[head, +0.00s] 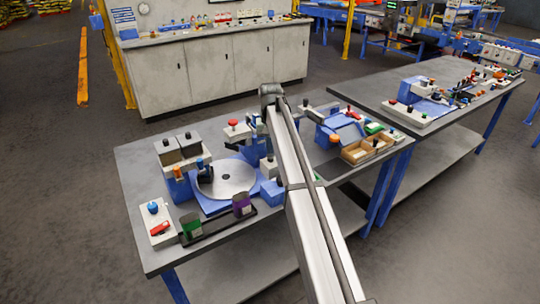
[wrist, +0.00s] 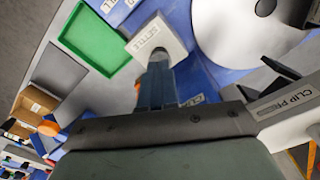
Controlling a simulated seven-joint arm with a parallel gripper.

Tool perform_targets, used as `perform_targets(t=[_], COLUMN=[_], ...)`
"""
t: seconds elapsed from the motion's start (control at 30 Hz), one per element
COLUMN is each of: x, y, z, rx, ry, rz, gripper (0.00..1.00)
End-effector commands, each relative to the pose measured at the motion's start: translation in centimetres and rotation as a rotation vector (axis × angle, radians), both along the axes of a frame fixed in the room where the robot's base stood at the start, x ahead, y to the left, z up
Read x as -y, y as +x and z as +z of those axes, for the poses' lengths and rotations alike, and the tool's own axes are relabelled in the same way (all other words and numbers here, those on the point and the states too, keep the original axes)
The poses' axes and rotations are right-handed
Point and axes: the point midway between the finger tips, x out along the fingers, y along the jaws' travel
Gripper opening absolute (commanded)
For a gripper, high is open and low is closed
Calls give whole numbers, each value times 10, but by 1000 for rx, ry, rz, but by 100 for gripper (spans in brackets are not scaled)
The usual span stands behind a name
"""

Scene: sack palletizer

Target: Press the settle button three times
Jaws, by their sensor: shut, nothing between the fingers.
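In the wrist view, a white block marked SETTLE (wrist: 152,38) lies just beyond my gripper (wrist: 156,60). The blue-grey fingers are together and empty, and their tips overlap the near edge of the block. In the head view, a small pale block (head: 267,171) beside the turntable seems to be the same one.
The round grey turntable (head: 226,179) is on the workbench (head: 136,182), left of my arm. A green tray (wrist: 92,40) lies left of the block in the wrist view, with a block marked CLIP PRESS (wrist: 290,98) at right. A wooden compartment box (head: 366,152) stands right of my arm.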

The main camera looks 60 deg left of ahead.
Motion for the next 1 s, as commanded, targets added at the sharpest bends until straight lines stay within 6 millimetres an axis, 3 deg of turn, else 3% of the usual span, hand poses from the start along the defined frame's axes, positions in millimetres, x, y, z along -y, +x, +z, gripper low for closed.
perform_targets(t=[1.0], x=[0], y=[0], z=[-20], rx=[0], ry=[0], rz=[0], gripper=[0])
